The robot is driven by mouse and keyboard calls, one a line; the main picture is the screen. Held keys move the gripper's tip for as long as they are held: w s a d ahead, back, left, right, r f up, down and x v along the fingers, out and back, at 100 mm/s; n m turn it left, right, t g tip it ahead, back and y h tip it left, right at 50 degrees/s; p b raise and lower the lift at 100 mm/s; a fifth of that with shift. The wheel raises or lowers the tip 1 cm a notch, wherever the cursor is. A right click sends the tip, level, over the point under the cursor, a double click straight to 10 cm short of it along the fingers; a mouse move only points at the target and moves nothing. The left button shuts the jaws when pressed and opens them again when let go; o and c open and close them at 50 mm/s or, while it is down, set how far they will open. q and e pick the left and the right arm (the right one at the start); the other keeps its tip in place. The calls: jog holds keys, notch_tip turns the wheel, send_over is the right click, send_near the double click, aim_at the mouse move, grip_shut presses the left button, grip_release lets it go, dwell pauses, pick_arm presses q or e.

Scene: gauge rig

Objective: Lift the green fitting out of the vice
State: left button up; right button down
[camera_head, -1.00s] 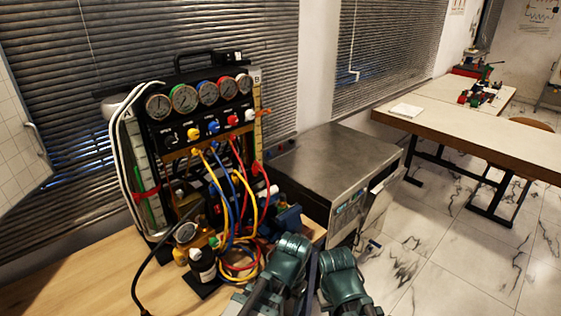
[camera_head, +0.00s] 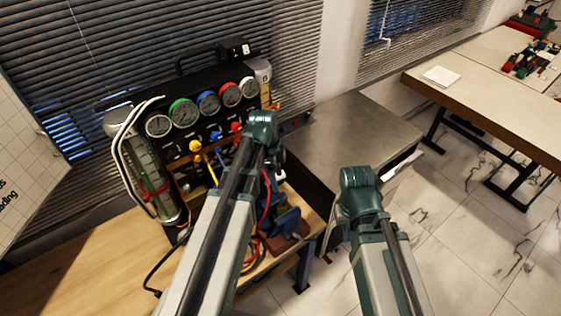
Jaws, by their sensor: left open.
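A dark blue vice (camera_head: 288,222) stands at the right end of the wooden bench, partly behind my left arm. I cannot make out the green fitting; the top of the vice is hidden or too small to read. My left arm reaches up across the gauge rig. Its gripper (camera_head: 273,174) hangs below the dark green wrist, above the vice and apart from it, mostly hidden by the forearm; it is open, and I see nothing in it. My right arm is raised over the floor to the right of the bench, and its gripper is hidden behind the arm.
The gauge rig (camera_head: 190,98), with several dials and coloured hoses, stands left of my left arm. A steel-topped cabinet (camera_head: 345,130) is behind the bench on the right. The wooden bench (camera_head: 85,258) is clear at left. A long table (camera_head: 470,85) stands farther right.

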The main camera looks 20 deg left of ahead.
aim_at(281, 200)
pick_arm(q)
jog(key=f+b, duration=0.4)
jog(key=d+f+b, duration=0.1)
jog(key=f+b, duration=0.4)
jog(key=d+f+b, duration=0.1)
jog(key=f+b, duration=0.3)
jog(key=b, duration=0.1)
jog(key=shift+f, duration=0.4)
grip_shut()
dwell(0.5)
jog(key=shift+w+a+r, duration=0.2)
jog(key=shift+w+a, duration=0.15)
dwell(0.6)
